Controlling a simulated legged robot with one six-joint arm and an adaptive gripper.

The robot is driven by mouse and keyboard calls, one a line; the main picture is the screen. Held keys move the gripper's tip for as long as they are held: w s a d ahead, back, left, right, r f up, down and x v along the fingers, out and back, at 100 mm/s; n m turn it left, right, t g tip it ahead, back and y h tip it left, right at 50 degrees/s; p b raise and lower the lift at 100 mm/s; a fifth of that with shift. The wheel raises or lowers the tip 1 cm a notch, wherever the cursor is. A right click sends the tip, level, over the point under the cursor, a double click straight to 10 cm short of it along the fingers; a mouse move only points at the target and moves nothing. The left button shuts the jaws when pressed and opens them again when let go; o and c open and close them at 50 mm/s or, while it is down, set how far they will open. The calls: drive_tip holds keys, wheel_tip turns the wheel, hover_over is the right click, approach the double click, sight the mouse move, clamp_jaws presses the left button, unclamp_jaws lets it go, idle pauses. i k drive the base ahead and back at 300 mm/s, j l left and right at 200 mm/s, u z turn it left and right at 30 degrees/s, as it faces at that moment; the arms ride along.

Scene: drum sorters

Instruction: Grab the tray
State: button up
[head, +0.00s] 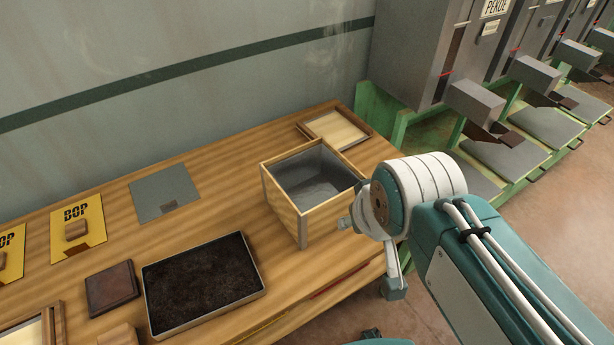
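A shallow dark rectangular tray (203,283) with a thin light rim lies on the wooden table, filled with dark, soil-like material. My gripper (390,268) is at the table's right edge, well to the right of this tray and apart from it. It is seen from behind, and the wrist hides most of its fingers, so its opening cannot be judged. A small part of it shows close to the right side of a wooden box; whether they touch cannot be told. A flat wood-framed tray (340,134) with a pale inside lies at the table's far right corner.
The open wooden box (302,222) with a grey lining stands between my gripper and the dark tray. A brown block (111,287), a grey plate (164,192) and yellow cards (78,236) lie leftward. Grey machines (424,55) on green frames stand at right.

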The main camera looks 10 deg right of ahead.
sight(186, 290)
drive_tip(key=u, duration=1.35)
